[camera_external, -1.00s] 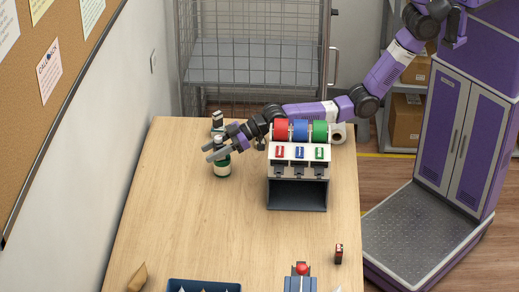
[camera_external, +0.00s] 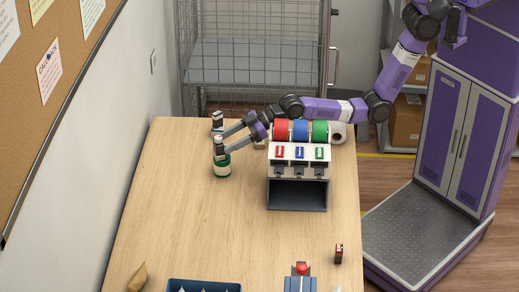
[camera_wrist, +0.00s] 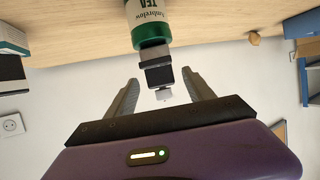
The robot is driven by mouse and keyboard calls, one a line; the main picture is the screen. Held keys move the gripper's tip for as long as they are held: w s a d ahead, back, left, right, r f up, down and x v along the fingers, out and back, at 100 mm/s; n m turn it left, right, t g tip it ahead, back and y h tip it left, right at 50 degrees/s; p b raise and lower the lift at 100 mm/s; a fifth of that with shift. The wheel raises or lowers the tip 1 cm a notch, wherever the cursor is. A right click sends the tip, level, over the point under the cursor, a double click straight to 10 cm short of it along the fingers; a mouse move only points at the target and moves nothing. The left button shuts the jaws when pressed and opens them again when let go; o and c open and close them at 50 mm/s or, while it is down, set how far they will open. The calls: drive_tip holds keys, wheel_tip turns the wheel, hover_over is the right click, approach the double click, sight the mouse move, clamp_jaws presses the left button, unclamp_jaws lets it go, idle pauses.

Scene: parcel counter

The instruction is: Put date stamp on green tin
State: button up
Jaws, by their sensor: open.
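The green tin (camera_external: 222,168) stands upright on the left part of the counter, with a cream label. In the wrist view the tin (camera_wrist: 150,42) shows upside down, its label reading TEA. The date stamp (camera_wrist: 157,74), a dark and grey block with a pale tip, rests on the tin's green lid. In the external view the stamp (camera_external: 219,147) shows on top of the tin. My gripper (camera_external: 225,141) is open beside the stamp, its fingers pointing toward it. In the wrist view the fingers (camera_wrist: 159,82) are spread apart, with the stamp showing between them.
A white dispenser (camera_external: 299,172) with red, blue and green rolls stands right of the tin. A small red-and-black item (camera_external: 339,253) and a blue tray (camera_external: 204,286) are nearer the front. The counter's middle is clear.

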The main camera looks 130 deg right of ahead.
drive_tip(key=shift+v, duration=2.6)
